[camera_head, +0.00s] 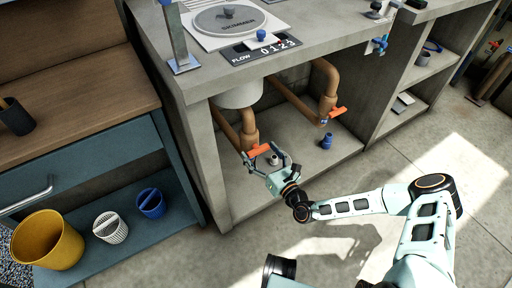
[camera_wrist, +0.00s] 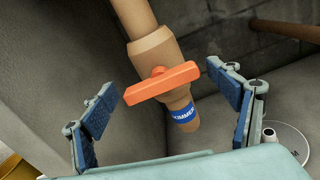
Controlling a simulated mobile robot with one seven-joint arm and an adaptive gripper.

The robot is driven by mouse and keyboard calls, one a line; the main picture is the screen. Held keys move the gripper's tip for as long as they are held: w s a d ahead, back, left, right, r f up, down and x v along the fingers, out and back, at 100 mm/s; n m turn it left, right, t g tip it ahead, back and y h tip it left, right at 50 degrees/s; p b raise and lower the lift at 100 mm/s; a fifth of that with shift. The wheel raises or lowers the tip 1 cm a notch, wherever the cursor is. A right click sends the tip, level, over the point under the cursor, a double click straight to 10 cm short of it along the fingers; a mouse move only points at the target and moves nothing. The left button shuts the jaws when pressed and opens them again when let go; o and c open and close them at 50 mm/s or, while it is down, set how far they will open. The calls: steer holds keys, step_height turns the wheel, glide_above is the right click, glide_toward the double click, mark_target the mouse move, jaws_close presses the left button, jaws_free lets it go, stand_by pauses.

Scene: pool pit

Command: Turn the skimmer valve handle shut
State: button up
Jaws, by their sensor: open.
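The skimmer valve has an orange bar handle (camera_wrist: 162,83) on a tan pipe body (camera_wrist: 152,52), with a blue label (camera_wrist: 184,114) reading "SKIMMER". In the wrist view the handle lies across the pipe, slightly tilted, its right end higher. In the head view the handle (camera_head: 260,149) shows at the lower end of the left pipe, inside the concrete counter's opening. My gripper (camera_wrist: 165,95) is open, its two blue-padded fingers on either side of the handle, with gaps on both sides. In the head view my gripper (camera_head: 266,164) is just below the handle.
A second orange handle (camera_head: 338,112) sits on the right pipe, with a blue fitting (camera_head: 327,141) on the floor below. The counter's left wall (camera_head: 196,150) stands close to my gripper. A yellow bucket (camera_head: 47,240) is at lower left. Open floor lies in front.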

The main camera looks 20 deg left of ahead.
steer(key=v, duration=0.9)
steer(key=shift+s, duration=0.15)
